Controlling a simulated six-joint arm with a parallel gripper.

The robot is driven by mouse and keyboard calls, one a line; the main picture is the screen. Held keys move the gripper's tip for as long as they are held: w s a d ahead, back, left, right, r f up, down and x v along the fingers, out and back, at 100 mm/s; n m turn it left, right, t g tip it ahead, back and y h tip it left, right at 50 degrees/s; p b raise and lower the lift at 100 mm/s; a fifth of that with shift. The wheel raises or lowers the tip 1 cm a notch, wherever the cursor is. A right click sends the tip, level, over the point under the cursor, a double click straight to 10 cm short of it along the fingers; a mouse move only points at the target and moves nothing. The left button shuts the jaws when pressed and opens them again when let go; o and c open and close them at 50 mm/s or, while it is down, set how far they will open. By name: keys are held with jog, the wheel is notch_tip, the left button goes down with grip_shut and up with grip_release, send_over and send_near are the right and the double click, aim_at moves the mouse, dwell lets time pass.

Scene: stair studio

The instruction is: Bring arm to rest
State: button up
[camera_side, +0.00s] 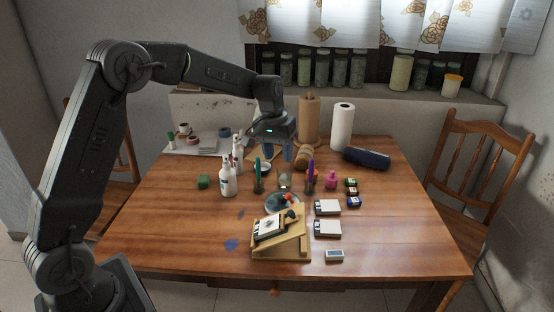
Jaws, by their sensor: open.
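My gripper (278,151) hangs above the back middle of the wooden table (170,235), pointing down. Its two fingers are apart and I see nothing between them. Behind and below it are a small white dish (262,167) and a wooden roll-shaped piece (303,156); how close the fingers are to them I cannot tell. My arm arches over the table's left side from its base at the lower left.
White bottles (228,182), a purple upright item (310,175), a pink bottle (331,179) and a small wooden easel (290,246) stand mid-table. A paper towel roll (342,127) and a dark blue case (366,158) are at the back right.

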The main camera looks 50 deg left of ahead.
jog(key=s+d+r+m+t, duration=0.1)
jog(key=s+d+r, duration=0.1)
jog(key=s+r, duration=0.4)
jog(key=s+d+r+m+t, duration=0.1)
jog(key=s+d+r, duration=0.2)
jog(key=s+r, duration=0.35)
jog(key=s+d+f+m+t, duration=0.1)
jog(key=s, duration=0.8)
jog(key=s+d+f+m+t+y, duration=0.1)
jog(key=s+f, duration=0.1)
jog(key=s, duration=0.7)
jog(key=shift+d+m+t, duration=0.3)
